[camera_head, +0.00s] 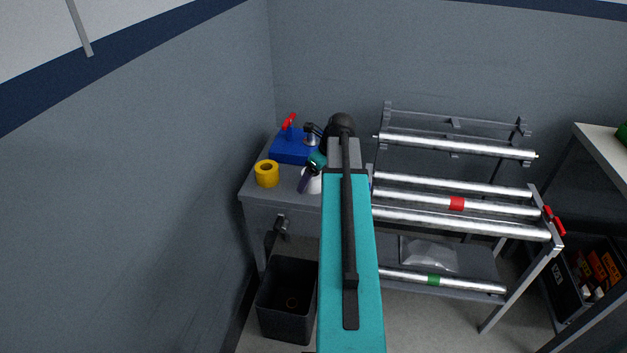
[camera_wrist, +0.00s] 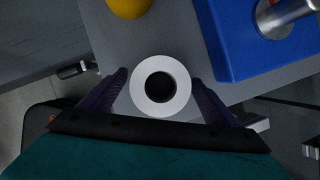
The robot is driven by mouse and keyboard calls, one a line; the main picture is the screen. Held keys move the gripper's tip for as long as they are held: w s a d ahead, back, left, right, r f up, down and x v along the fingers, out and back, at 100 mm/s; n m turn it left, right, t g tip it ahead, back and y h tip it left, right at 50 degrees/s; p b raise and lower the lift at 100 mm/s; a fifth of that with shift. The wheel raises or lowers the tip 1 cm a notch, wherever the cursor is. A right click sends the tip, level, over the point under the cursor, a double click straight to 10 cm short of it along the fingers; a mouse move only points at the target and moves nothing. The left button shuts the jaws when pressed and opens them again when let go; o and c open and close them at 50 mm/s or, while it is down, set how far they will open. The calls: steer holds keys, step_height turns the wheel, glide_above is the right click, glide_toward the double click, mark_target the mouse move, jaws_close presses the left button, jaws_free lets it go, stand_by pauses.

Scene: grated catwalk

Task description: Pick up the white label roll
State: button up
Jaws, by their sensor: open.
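The white label roll (camera_wrist: 139,88) stands on the grey table, its dark core hole facing up toward the wrist camera. In the head view, a small part of the roll (camera_head: 313,186) shows beside my gripper (camera_head: 308,172); my arm hides the rest. In the wrist view, my gripper (camera_wrist: 160,98) is open, with one dark finger on each side of the roll. Small gaps show between the roll and the fingers, more clearly on the right. I cannot tell how far the fingertips reach down beside it.
A yellow roll (camera_head: 267,174) and a blue device (camera_head: 291,149) with a red handle stand close by on the table (camera_head: 254,187). A dark bin (camera_head: 287,302) is below. A rack with metal rollers (camera_head: 460,203) stands right. The wall is close on the left.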

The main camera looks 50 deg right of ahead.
steer(key=c, duration=1.2)
steer(key=shift+r, duration=0.1)
steer(key=shift+c, duration=0.2)
steer(key=shift+r, duration=1.65)
steer(key=s+a+b, duration=0.1)
steer(key=s+b, duration=0.1)
steer(key=s, duration=0.5)
steer(key=s+a+r+b, duration=0.1)
steer(key=s+a+b, duration=0.1)
steer(key=s, duration=0.6)
steer(key=shift+s+r+b, duration=0.2)
steer(key=shift+s+b, duration=0.1)
steer(key=shift+a, duration=0.1)
